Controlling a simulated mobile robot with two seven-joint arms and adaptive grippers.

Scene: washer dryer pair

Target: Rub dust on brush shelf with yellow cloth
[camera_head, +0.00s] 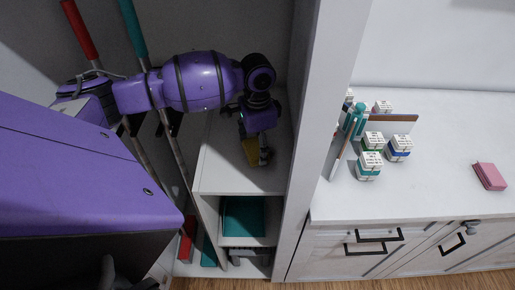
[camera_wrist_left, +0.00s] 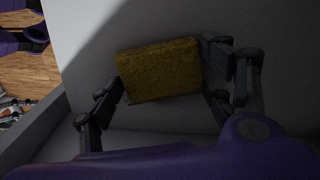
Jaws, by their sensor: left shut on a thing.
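The yellow cloth (camera_head: 251,151) shows as a small folded block at my left gripper, over the top of the white shelf unit (camera_head: 221,177) in the head view. In the left wrist view the yellow cloth (camera_wrist_left: 159,70) sits between the two fingers of my left gripper (camera_wrist_left: 163,80), which is shut on it. The cloth is at or just above the pale shelf surface (camera_wrist_left: 108,35); I cannot tell if it touches. I cannot make out any dust on the shelf. My right gripper is not in view.
A red handle (camera_head: 81,30) and a teal handle (camera_head: 133,28) stand left of the shelf. A teal item (camera_head: 243,217) lies in the lower compartment. A white upright panel (camera_head: 318,110) bounds the shelf on the right. Small boxes (camera_head: 371,164) and a pink block (camera_head: 489,176) are on the counter.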

